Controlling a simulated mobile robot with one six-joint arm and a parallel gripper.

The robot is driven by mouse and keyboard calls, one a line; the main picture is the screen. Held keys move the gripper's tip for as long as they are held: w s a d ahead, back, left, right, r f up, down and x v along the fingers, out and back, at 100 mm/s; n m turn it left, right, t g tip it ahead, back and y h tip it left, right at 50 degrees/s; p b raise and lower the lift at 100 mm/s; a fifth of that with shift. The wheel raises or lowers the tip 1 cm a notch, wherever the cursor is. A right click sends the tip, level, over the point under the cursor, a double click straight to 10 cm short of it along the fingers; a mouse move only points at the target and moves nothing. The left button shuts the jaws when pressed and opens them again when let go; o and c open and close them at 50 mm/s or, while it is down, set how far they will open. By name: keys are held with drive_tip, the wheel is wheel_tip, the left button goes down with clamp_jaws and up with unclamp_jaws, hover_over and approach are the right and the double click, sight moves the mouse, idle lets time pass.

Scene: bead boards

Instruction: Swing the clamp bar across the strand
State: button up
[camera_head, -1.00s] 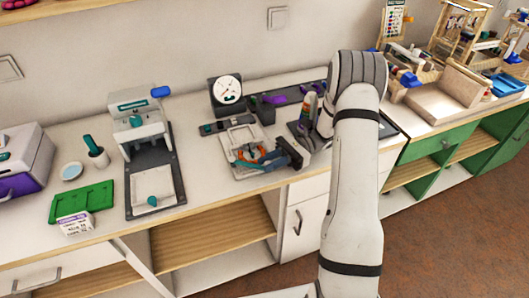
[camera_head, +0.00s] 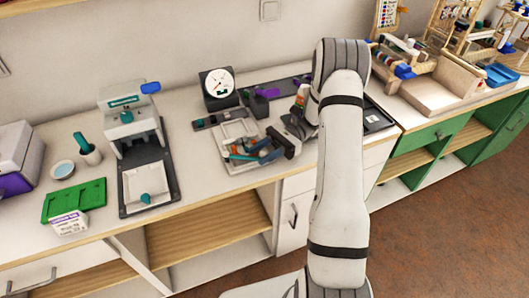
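A white board (camera_head: 229,167) lies on the counter near its front edge, left of my arm. Small teal and orange parts (camera_head: 243,153) sit on it, too small to tell clamp bar from strand. My gripper (camera_head: 272,152) reaches in from the right over the board's right side, its dark end close to these parts. Whether it touches them, and whether its fingers are open or shut, I cannot tell. My wrist and forearm hide the counter just right of the board.
A round white dial (camera_head: 218,83) stands behind the board, with a purple-handled part (camera_head: 265,93) to its right. A press with a blue knob (camera_head: 127,120) and a green tray (camera_head: 75,200) stand to the left. A wooden box (camera_head: 440,92) stands at the right.

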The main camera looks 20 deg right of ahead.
drive_tip(key=shift+w+d, duration=0.1)
drive_tip(key=shift+d, duration=0.15)
drive_tip(key=v, duration=0.7)
drive_tip(key=shift+w+d, duration=0.1)
drive_tip(key=shift+d, duration=0.1)
drive_tip(key=shift+c, duration=0.3)
